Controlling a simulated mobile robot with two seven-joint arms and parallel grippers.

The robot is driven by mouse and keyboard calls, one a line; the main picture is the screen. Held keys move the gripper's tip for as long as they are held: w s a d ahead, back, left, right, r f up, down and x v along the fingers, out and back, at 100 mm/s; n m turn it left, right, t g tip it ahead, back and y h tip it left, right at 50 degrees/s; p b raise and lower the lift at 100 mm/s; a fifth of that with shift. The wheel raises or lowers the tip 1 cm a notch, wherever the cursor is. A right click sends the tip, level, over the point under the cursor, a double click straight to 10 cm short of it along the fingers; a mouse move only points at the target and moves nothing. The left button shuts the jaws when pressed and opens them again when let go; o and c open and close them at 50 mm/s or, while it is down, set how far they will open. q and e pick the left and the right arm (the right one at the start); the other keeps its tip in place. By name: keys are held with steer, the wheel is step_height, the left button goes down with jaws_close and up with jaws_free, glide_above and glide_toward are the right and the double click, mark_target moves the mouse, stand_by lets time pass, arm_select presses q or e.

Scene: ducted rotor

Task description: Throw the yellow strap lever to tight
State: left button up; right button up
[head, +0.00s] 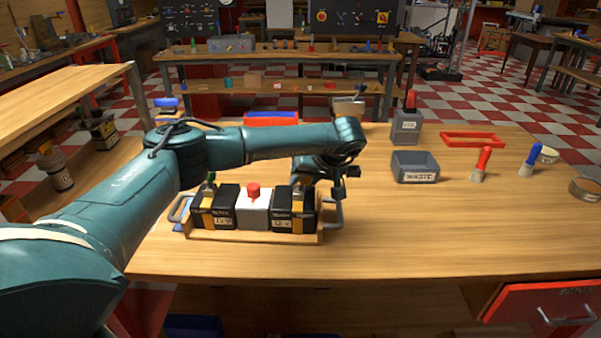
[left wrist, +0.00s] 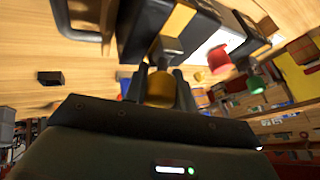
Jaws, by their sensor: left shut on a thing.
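A wooden tray (head: 255,237) with grey end handles holds a left black box (head: 226,208), a white box (head: 254,210) with a red knob (head: 253,190), and a right black box (head: 283,213). Yellow straps run over both black boxes. My left gripper (head: 302,182) is over the right black box and hides its lever in the head view. In the left wrist view, the left gripper (left wrist: 160,84) is shut on the yellow strap lever (left wrist: 160,90), beside the black box (left wrist: 140,25). My right gripper is not in view.
A grey waste bin (head: 415,167), a red tray (head: 472,139), and red-handled (head: 482,164) and blue-handled (head: 531,160) tools stand to the right. A grey box (head: 406,127) stands behind. The bench's front right is clear.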

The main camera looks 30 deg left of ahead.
arm_select(q)
steer(key=shift+w+d+g+y, duration=0.15)
steer(key=shift+d+g+y, duration=0.15)
steer(key=shift+y, duration=0.6)
steer(key=shift+f+m, duration=0.1)
steer(key=shift+m, duration=0.2)
steer(key=shift+y, duration=0.4)
steer(key=o, duration=1)
steer(key=shift+f, duration=0.1)
steer(key=shift+d, duration=0.1)
steer(key=v, duration=1.3)
steer(key=shift+w+b, duration=0.25)
steer(key=shift+b, duration=0.15)
